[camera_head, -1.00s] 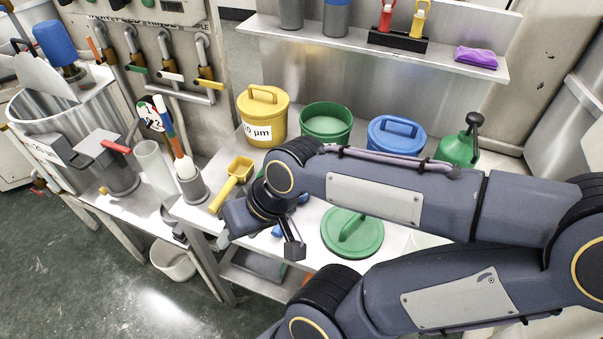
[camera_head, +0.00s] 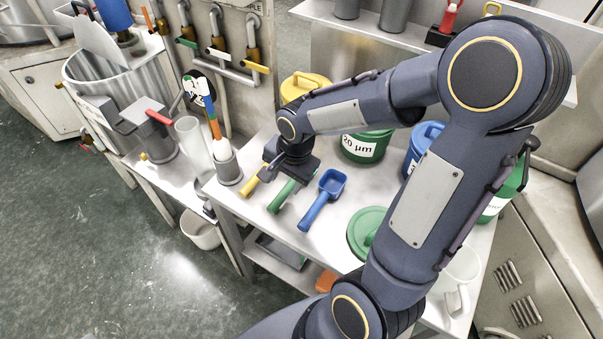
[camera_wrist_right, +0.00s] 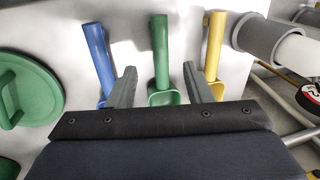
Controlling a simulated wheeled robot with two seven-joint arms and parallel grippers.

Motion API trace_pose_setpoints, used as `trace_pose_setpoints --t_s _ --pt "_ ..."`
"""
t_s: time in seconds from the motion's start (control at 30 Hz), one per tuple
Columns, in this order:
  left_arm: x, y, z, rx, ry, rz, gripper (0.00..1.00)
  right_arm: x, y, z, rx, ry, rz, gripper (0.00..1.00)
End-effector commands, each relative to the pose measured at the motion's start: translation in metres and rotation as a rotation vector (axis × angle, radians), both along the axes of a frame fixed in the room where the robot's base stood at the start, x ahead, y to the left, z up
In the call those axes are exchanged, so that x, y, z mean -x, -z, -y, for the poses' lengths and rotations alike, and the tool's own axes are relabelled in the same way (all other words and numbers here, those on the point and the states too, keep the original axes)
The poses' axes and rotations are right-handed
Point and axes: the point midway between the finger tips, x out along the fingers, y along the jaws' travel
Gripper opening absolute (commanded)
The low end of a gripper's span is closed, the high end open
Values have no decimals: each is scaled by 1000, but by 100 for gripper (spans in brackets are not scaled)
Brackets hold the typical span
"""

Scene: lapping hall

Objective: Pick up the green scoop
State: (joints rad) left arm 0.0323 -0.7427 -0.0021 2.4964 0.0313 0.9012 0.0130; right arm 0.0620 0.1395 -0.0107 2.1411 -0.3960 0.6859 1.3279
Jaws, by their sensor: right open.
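The green scoop (camera_head: 281,197) lies on the metal table between the blue scoop (camera_head: 324,196) and the yellow scoop (camera_head: 251,187). In the head view only its handle shows; my right gripper (camera_head: 285,175) is over the rest. In the right wrist view the green scoop (camera_wrist_right: 161,60) lies between my right gripper's two spread fingers (camera_wrist_right: 158,84), handle pointing away. Part of its bowl is hidden by the gripper body. The fingers are open and hold nothing. The blue scoop (camera_wrist_right: 98,50) and yellow scoop (camera_wrist_right: 214,50) flank it outside the fingers. My left gripper is out of view.
A green lid (camera_head: 367,230) lies right of the scoops. Yellow (camera_head: 299,85), green (camera_head: 365,147) and blue (camera_head: 424,138) buckets stand behind. A grey holder (camera_head: 229,169) with brushes stands left of the yellow scoop. The table's front edge is close.

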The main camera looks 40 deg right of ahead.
Motion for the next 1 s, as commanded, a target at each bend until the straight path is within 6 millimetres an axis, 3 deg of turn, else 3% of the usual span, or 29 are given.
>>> trace_pose_setpoints --t_s 0.37,0.63,0.97,1.0 --pt "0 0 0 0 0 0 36 -9 37 -2 1 32 -15 46" --pt "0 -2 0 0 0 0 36 -16 75 -5 1 31 -15 46" --pt "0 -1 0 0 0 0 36 -18 82 -6 1 31 -9 46" --pt "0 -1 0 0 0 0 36 -18 82 -6 1 31 -9 41"
